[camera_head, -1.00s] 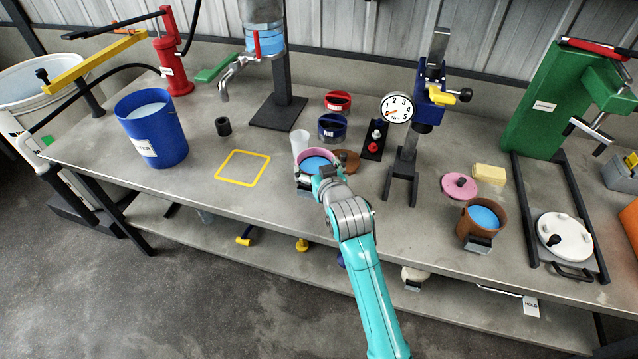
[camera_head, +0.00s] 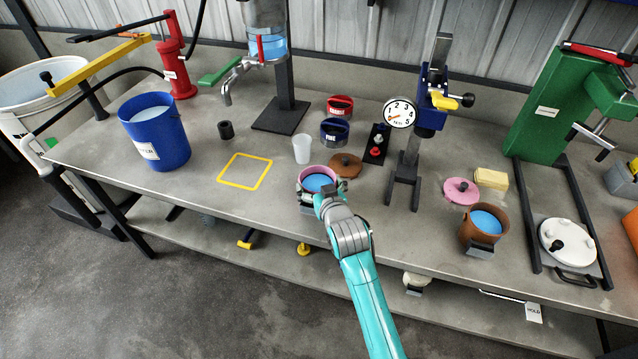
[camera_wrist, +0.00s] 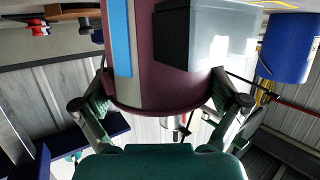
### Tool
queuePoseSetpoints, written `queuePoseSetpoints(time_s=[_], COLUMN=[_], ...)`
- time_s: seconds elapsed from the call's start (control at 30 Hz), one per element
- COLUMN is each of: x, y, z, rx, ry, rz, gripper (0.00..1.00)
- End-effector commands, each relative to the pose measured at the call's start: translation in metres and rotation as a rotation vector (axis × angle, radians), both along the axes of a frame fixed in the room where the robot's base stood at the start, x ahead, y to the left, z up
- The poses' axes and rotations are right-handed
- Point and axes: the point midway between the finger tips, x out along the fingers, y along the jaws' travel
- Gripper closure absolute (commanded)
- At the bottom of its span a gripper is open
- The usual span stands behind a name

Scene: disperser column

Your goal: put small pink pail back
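The small pink pail (camera_head: 304,184) holds blue liquid and is at the front middle of the bench. It fills the upper middle of the wrist view (camera_wrist: 165,85), with a blue strip and a dark-and-grey block on its side. My gripper (camera_head: 322,196) has one finger on each side of the pail and appears closed around it. Finger contact is partly hidden. I cannot tell whether the pail's base touches the bench. A yellow square outline (camera_head: 222,179) is marked on the bench to the left, empty.
A clear cup (camera_head: 302,149) and brown lid (camera_head: 345,165) stand just behind the pail. A blue bucket (camera_head: 155,135) is at left. A press with a dial (camera_head: 399,112) and a brown pail (camera_head: 468,226) are to the right. Bench is clear between pail and outline.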

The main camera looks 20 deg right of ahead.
Motion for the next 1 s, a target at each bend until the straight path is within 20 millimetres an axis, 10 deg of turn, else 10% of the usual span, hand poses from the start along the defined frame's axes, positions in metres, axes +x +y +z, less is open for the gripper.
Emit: queuePoseSetpoints(time_s=[0.43, 1.0], x=[-0.007, -0.102], y=[0.0, 0.004], z=[0.005, 0.034], rx=[0.0, 0.0], ry=[0.0, 0.001], rz=[0.0, 0.0], gripper=[0.0, 0.0])
